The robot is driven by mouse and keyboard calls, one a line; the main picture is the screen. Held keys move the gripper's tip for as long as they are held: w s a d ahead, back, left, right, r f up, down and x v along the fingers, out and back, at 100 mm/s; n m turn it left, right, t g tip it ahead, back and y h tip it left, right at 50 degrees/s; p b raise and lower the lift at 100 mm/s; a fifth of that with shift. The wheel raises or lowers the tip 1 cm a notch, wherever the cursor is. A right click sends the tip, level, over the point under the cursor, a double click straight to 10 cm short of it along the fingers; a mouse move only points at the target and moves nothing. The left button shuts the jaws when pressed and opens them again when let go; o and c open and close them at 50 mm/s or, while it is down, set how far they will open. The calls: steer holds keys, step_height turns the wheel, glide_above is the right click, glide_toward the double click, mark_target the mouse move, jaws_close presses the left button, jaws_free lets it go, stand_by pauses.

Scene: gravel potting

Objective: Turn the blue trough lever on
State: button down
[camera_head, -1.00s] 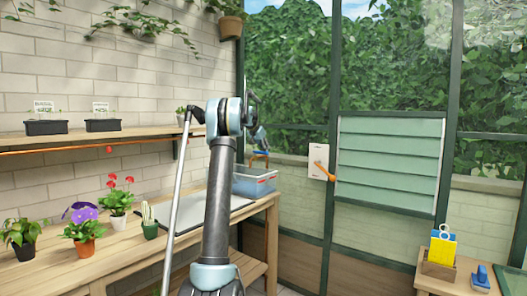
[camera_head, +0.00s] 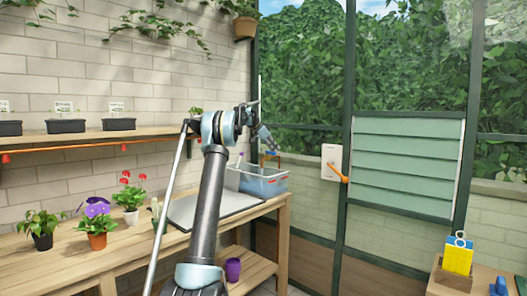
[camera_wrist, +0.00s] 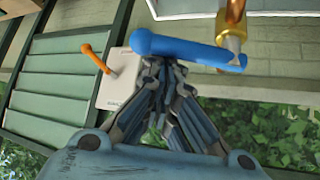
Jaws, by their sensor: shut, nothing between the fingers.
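The blue lever (camera_wrist: 190,50) is a rounded bar on a brass tap (camera_wrist: 232,28) in the wrist view, lying crosswise just beyond my fingertips. My gripper (camera_wrist: 165,66) is shut and empty, with its tips at the lever's edge near its left part. I cannot tell whether they touch it. In the head view my gripper (camera_head: 275,147) hangs above the tap (camera_head: 270,158), where the lever shows only as a small blue patch. The clear bluish trough (camera_head: 263,184) stands below at the bench's far end.
A white wall box with an orange handle (camera_head: 340,175) is beside the green louvred panel (camera_head: 407,165); the handle also shows in the wrist view (camera_wrist: 95,58). Potted plants stand on the left bench (camera_head: 60,265). A grey tray (camera_head: 225,203) lies before the trough.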

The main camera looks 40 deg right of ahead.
mark_target(271, 153)
steer(key=shift+w+a+m+g+y, duration=0.25)
steer(key=shift+a+m+g, duration=0.2)
steer(key=shift+a+m, duration=0.3)
steer(key=shift+w+a+m+g+y, duration=0.15)
steer(key=shift+w+a+m+g, duration=0.25)
steer(key=shift+a+m, duration=0.35)
steer(key=shift+w+a+m+g+y, duration=0.25)
steer(key=shift+a+m+g, duration=0.3)
steer(key=shift+a, duration=0.35)
steer(key=shift+w+a, duration=0.65)
steer(key=shift+w, duration=0.15)
steer(key=shift+w+a, duration=0.2)
steer(key=shift+w, duration=0.05)
